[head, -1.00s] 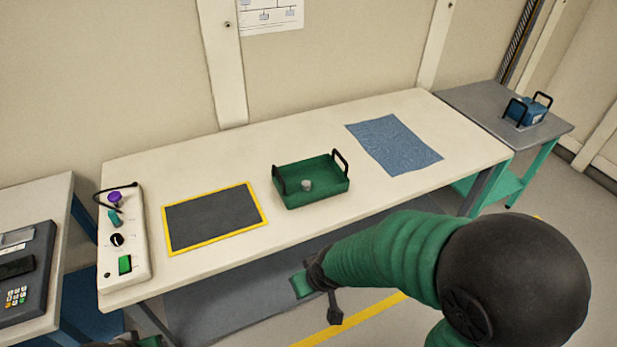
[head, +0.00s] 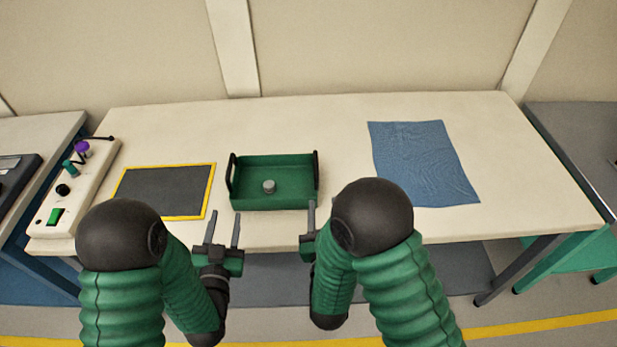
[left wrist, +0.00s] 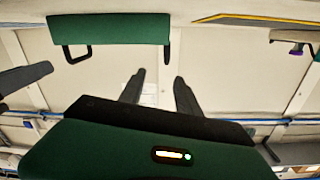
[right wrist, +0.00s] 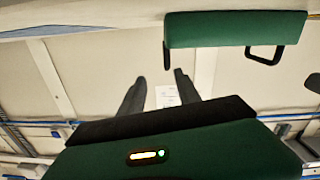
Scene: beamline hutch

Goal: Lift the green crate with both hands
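The green crate (head: 288,202) stands on the white table, with a black handle at its left end (head: 232,178) and its right end (head: 317,172). A small grey cylinder (head: 268,186) is inside it. My left gripper (head: 223,230) is open and empty, in front of and below the crate's left end. My right gripper (head: 311,218) is in front of the crate's right end, partly hidden by my arm. The crate also shows in the left wrist view (left wrist: 110,29) and the right wrist view (right wrist: 235,29). Both wrist views show empty, parted fingers, clear of the crate.
A yellow-framed dark mat (head: 163,190) lies left of the crate, with a white control box (head: 75,190) beyond it. A wrinkled blue cloth (head: 425,163) lies to the right. The table (head: 340,125) is bare behind the crate and between crate and cloth.

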